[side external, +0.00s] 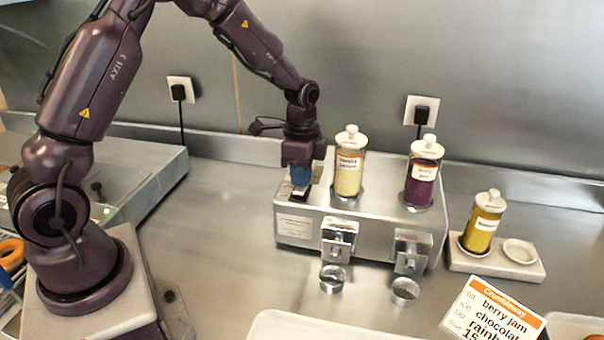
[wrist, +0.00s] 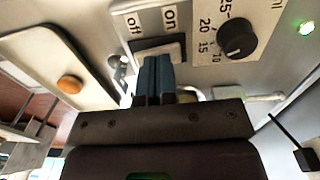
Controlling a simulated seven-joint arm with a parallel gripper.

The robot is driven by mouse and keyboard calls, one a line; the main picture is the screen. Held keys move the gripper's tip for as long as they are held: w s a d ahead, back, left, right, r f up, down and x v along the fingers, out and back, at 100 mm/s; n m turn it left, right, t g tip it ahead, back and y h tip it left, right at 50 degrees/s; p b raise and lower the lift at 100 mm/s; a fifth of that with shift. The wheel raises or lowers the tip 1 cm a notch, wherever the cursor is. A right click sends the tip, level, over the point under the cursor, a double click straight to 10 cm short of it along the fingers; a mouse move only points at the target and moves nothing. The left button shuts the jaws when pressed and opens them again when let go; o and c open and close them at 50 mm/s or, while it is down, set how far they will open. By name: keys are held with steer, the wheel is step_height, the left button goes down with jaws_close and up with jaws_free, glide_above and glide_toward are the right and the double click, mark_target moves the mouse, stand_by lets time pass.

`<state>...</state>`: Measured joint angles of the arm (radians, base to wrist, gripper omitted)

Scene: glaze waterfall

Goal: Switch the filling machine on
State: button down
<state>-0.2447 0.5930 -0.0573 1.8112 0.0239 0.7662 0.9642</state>
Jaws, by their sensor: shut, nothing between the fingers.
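The filling machine (side external: 378,215) is a silver box with two jars on top and two spouts at its front. My gripper (side external: 300,184) points down over the left end of its top. In the wrist view its blue fingers (wrist: 155,62) are shut together with nothing between them. Their tips are at the edge of a pale rocker switch (wrist: 172,48), between the labels "off" and "on". The fingers hide part of the switch. I cannot tell whether they touch it or which way it is tipped. A black dial (wrist: 236,40) with numbers is beside the switch.
A vanilla jar (side external: 349,172) stands close right of my gripper, then a berry jar (side external: 422,183). Small metal cups (side external: 333,278) sit below the spouts. A yellow jar (side external: 480,228) stands on a tray at right. A green light (wrist: 306,28) is lit in the wrist view.

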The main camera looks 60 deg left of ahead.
step_height(320, 180, up, 14)
steer(key=w+a, duration=0.1)
steer(key=shift+w+a, duration=0.35)
steer(key=shift+f, duration=0.1)
stand_by(0.5)
steer(key=s+d+r+n+t, duration=0.3)
steer(key=s+d+n, duration=0.1)
steer(key=s, duration=0.7)
steer(key=s+d+r+n+t, duration=0.3)
steer(key=s+d+n, duration=0.2)
steer(key=s, duration=0.6)
steer(key=shift+d+r, duration=0.2)
steer(key=shift+d, duration=0.05)
